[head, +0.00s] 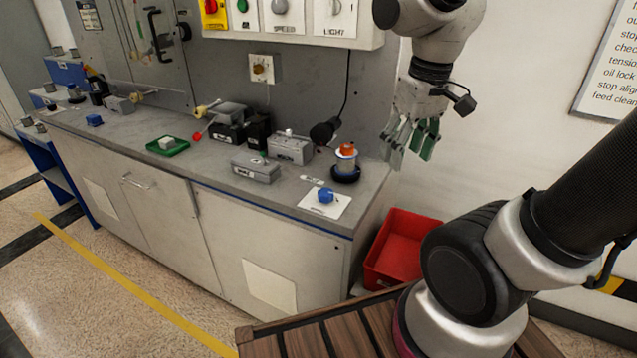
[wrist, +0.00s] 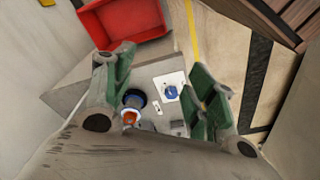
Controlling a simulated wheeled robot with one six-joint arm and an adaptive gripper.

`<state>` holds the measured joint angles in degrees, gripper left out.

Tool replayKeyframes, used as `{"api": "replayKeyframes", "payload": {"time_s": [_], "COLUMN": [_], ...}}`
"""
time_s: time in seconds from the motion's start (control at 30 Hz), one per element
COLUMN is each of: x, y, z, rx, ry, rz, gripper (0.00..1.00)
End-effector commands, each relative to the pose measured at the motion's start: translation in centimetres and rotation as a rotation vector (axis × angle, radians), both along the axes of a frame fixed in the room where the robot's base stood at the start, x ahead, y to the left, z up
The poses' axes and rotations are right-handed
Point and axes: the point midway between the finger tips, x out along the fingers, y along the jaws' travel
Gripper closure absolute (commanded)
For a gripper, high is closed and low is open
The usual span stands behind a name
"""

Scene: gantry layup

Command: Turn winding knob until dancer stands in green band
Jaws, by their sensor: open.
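A blue knob (head: 326,196) sits on a white plate (head: 318,208) at the right front of the grey bench; I take it for the winding knob. In the wrist view the blue knob (wrist: 171,92) lies below and between my fingers, apart from them. My gripper (head: 412,142), with green finger pads, hangs open and empty above the right end of the bench. It also shows in the wrist view (wrist: 164,75). A spool (head: 346,163) with an orange top stands behind the knob. I cannot make out the dancer or the green band.
Grey metal blocks (head: 256,167) and a green tray (head: 167,146) sit left of the knob. A control box (head: 290,20) hangs on the back panel, with a cable below. A red bin (head: 400,245) stands on the floor by the bench's right end.

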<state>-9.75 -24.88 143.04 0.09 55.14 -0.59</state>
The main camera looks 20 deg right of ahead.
Motion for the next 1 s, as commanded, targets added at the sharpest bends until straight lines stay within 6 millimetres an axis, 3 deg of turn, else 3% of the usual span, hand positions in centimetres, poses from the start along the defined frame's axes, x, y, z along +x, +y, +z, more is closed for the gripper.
{"api": "replayKeyframes", "payload": {"time_s": [0.1, 0.4, 0.5, 0.6, 0.83, 1.0], "x": [3.3, 10.3, 12.5, 14.1, 14.8, 14.7], "y": [2.7, 9.0, 10.2, 10.7, 11.0, 10.9], "z": [-2.7, -9.5, -10.5, -9.9, -10.0, -12.1], "rx": [-0.029, -0.063, -0.067, -0.080, -0.096, -0.095], "ry": [0.102, 0.204, 0.176, 0.118, 0.082, 0.087], "rz": [0.177, 0.784, 0.994, 1.154, 1.360, 1.373], "gripper": [0.44, 0.44, 0.44, 0.44, 0.44, 0.44]}}
